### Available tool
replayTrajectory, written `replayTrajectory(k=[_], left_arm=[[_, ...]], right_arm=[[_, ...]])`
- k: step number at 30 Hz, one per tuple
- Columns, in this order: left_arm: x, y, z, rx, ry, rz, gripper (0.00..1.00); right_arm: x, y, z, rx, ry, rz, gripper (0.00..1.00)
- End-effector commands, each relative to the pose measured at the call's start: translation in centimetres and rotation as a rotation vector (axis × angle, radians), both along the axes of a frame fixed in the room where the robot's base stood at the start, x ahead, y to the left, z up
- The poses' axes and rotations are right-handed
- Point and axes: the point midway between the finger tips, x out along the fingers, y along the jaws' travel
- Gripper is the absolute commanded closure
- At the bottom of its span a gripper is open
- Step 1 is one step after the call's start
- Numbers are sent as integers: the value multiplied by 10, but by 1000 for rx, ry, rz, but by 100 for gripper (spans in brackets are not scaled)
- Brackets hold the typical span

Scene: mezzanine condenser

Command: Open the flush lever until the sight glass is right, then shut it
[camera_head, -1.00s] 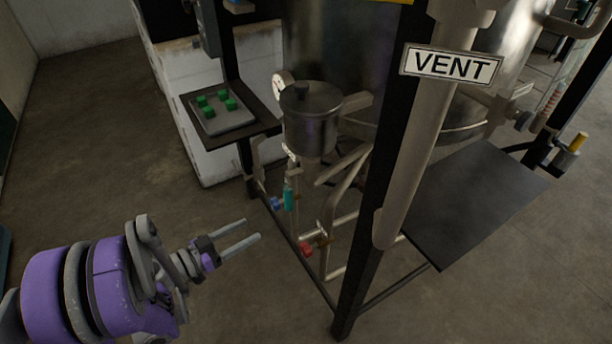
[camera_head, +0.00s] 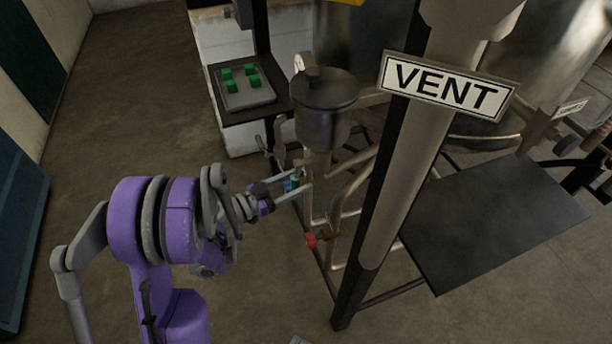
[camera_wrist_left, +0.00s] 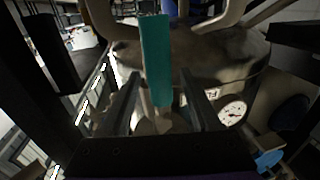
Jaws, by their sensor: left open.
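A teal lever grip (camera_head: 296,181) is on the pipework below the metal pot; it also shows large and upright in the left wrist view (camera_wrist_left: 155,58). My left gripper (camera_head: 308,179) is open, with its fingers on either side of the teal grip in the head view. In the left wrist view the grip stands between and beyond the fingers (camera_wrist_left: 161,82); contact cannot be told. A blue handle (camera_head: 287,186) sits beside it, partly behind the fingers. A red handle (camera_head: 311,240) is lower down. I cannot make out the sight glass or any lever label. My right gripper is not in view.
The metal pot (camera_head: 322,108) hangs above the levers. A black post and the pipe with the VENT sign (camera_head: 447,86) stand close on the right. A shelf holds a grey block with green knobs (camera_head: 243,87). A dark plate (camera_head: 495,222) lies right. Floor at left is open.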

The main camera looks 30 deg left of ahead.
Motion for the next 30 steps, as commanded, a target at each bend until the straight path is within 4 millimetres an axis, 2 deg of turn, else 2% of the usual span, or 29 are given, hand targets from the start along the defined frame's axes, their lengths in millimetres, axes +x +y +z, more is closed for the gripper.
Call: replayTrajectory(k=[6, 17, 27, 30], left_arm=[[22, -13, 0, -1, 0, -1, 37], [26, -15, 0, 0, 1, 0, 37], [26, -15, 0, 0, 1, 0, 98], [26, -15, 0, 0, 1, 0, 100]], right_arm=[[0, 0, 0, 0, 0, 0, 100], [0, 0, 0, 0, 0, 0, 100], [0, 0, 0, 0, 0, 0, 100], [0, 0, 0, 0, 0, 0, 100]])
